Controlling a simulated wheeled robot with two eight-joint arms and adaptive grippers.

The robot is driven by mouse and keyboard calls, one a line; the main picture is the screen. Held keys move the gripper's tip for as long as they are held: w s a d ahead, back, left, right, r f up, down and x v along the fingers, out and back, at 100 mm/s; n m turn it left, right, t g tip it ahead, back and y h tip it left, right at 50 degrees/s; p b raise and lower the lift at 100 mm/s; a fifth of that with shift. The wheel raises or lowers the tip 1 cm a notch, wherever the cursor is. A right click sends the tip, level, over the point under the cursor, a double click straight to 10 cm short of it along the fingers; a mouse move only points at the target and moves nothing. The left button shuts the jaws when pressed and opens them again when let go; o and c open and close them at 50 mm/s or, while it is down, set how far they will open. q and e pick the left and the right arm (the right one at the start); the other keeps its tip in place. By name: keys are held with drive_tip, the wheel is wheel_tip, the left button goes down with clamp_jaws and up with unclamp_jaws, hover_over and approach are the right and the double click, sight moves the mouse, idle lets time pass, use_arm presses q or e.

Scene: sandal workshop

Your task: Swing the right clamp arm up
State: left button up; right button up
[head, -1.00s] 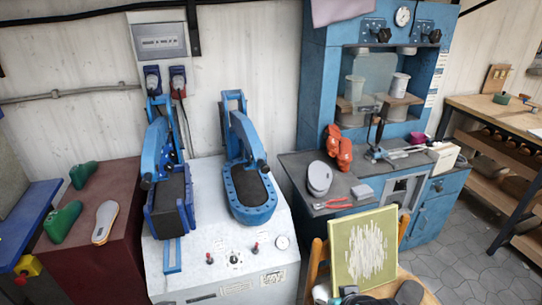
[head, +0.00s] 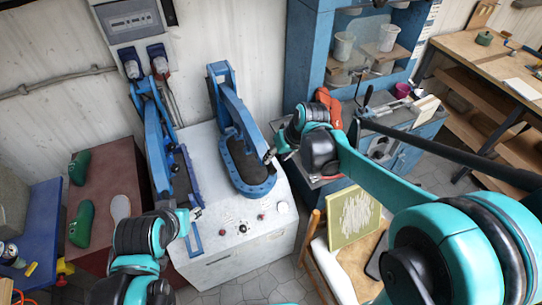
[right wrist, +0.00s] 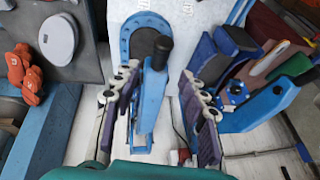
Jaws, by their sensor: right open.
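The right clamp's blue arm (head: 237,112) slopes down from its rear post over the rounded blue base with a dark pad (head: 246,168). Its black handle (head: 268,156) is at the front end. My right gripper (head: 277,151) is at that handle. In the right wrist view my right gripper (right wrist: 160,92) is open, with the clamp arm (right wrist: 149,95) and black handle (right wrist: 159,52) between its fingers; I cannot tell whether they touch. My left gripper (head: 194,217) is low, in front of the left clamp (head: 158,135); its finger opening is unclear.
The clamps stand on a white machine cabinet (head: 240,229) with knobs on its front. A blue press bench (head: 345,40) is to the right, with orange shoe forms (head: 329,104). A chair with a green-framed board (head: 354,215) stands in front.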

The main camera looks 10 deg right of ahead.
sight(270, 164)
drive_tip(key=b+x, duration=0.1)
drive_tip(key=x, duration=0.6)
drive_tip(key=shift+w+a+f, duration=0.1)
drive_tip(key=shift+f, duration=0.05)
clamp_jaws()
